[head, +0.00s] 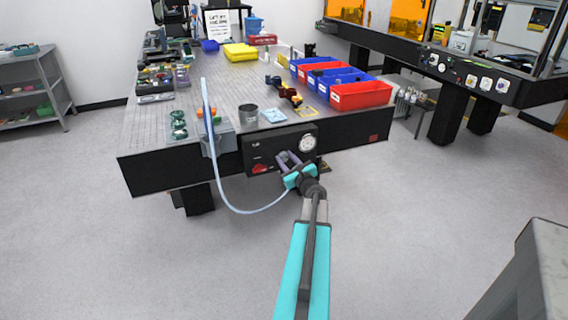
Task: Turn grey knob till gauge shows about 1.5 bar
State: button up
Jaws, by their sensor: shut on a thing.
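A dark control panel (258,150) is on the front side of the optical table. A round white-faced gauge (307,144) sits at its upper right; its needle and numbers are too small to read. My gripper (289,158), with grey fingers and a teal body, reaches the panel just left of and below the gauge. Its fingers are closed around the grey knob, which they mostly hide. A red part (261,169) shows at the panel's lower left.
A pale hose (222,195) loops from the table's front down towards my gripper. The floor in front is clear.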

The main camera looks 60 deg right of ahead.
dwell(0.4)
jog(key=o, duration=1)
jog(key=shift+o, duration=0.2)
jog(key=shift+s+a, duration=0.1)
jog(key=shift+s, duration=0.05)
jog(key=b+v, duration=0.2)
jog(key=v, duration=1.1)
jog(key=shift+s, duration=0.2)
jog(key=shift+w+a, duration=0.1)
jog(key=shift+a, duration=0.1)
